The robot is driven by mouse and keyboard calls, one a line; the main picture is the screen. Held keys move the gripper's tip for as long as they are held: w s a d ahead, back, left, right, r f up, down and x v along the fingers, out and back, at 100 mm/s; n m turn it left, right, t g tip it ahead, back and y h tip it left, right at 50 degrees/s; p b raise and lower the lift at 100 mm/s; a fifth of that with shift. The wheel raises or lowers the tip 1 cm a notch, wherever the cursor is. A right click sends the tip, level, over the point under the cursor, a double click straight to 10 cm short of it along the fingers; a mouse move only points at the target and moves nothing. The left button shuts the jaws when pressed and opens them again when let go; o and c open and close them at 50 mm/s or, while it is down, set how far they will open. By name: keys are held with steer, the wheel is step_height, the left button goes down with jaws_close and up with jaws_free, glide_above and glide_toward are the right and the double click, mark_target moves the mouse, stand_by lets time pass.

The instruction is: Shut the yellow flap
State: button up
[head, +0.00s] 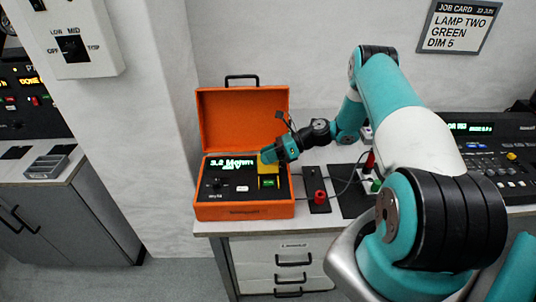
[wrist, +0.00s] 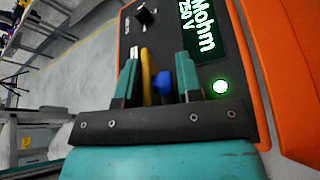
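The yellow flap (head: 275,169) is on the panel of the orange tester case (head: 245,211), at the panel's right side, and looks raised. In the wrist view the yellow flap (wrist: 149,75) shows edge-on between my gripper's two fingers, with a blue part (wrist: 162,82) close beside it. My gripper (wrist: 158,65) is open, its fingers on either side of the flap with gaps visible. In the head view my gripper (head: 268,156) is at the flap's top and hides part of it. I cannot tell whether it touches the flap.
The case lid stands open behind the panel. The panel has a lit display (head: 232,163), a knob (head: 217,183) and a green-lit part (head: 268,182). A job card (head: 459,26) hangs on the wall.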

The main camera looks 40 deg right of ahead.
steer(key=c, duration=0.3)
steer(key=shift+d, duration=0.1)
steer(key=shift+c, duration=0.4)
steer(key=shift+r, duration=0.1)
